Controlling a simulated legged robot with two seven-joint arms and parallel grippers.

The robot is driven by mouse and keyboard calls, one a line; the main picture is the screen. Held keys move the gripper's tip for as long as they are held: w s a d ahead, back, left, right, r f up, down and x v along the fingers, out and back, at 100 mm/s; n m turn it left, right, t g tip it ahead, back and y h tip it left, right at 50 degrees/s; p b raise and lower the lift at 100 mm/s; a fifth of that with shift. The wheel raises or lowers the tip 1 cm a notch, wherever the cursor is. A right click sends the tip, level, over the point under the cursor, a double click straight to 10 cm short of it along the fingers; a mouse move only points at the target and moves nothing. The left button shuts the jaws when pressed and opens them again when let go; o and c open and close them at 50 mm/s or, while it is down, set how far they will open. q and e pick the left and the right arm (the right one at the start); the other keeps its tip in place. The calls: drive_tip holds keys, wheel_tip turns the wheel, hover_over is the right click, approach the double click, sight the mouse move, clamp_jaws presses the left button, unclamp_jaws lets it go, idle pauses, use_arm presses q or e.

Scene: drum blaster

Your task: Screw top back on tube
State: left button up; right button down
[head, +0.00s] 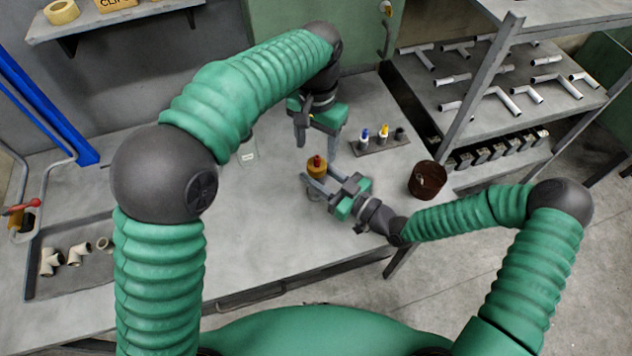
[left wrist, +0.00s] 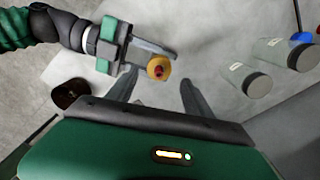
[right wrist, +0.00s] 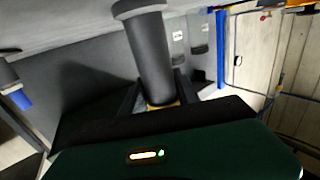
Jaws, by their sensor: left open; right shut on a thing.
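The tube (right wrist: 148,50) is a dark grey cylinder with a wider foot. It shows upside down in the right wrist view. A yellow top with a red middle (head: 317,167) is at its upper end; it also shows in the left wrist view (left wrist: 158,67). I cannot tell how tightly it sits. My right gripper (head: 319,178) is shut on the tube close under the yellow top, its fingers on both sides (right wrist: 158,92). My left gripper (head: 312,128) is open and empty above and behind the top, fingers pointing down (left wrist: 160,88).
A clear jar (head: 247,152) stands left of the tube; the left wrist view shows two jars (left wrist: 250,82). A small rack (head: 380,145) with blue and yellow items is at the back right. A brown can (head: 427,181) stands at the right edge. The bench's front middle is clear.

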sight(317, 157)
use_arm(q)
drive_tip(key=n, duration=0.2)
drive_tip(key=r+n, duration=0.1)
drive_tip(key=n, duration=0.2)
drive_tip(key=shift+n, duration=0.3)
wheel_tip(317, 157, down, 8)
idle(0.3)
clamp_jaws()
drive_tip(key=shift+o, duration=0.9)
unclamp_jaws()
wheel_tip(317, 157, up, 12)
drive_tip(key=shift+w+d, duration=0.1)
